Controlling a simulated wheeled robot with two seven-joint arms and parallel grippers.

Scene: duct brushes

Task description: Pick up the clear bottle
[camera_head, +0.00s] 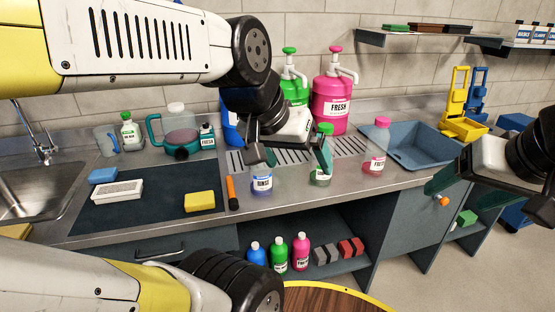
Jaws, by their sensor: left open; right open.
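Three small clear bottles stand on the counter. One has a RINSE label (262,186), one has a green cap (325,129), and one has a pink cap (377,148). I cannot tell which one the task means. My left gripper (297,166) is open above the counter, its fingers pointing down. One finger overlaps the top of the RINSE bottle, and the other covers part of the green-capped bottle. Contact cannot be judged. My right gripper (478,202) is open and empty in front of the counter's right end, apart from the bottles.
Large green (294,88) and pink (331,103) pump jugs stand behind the bottles. A blue-grey basin (408,150) is to the right. A dark mat (140,212) with sponges lies left, beside an orange-handled tool (232,192).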

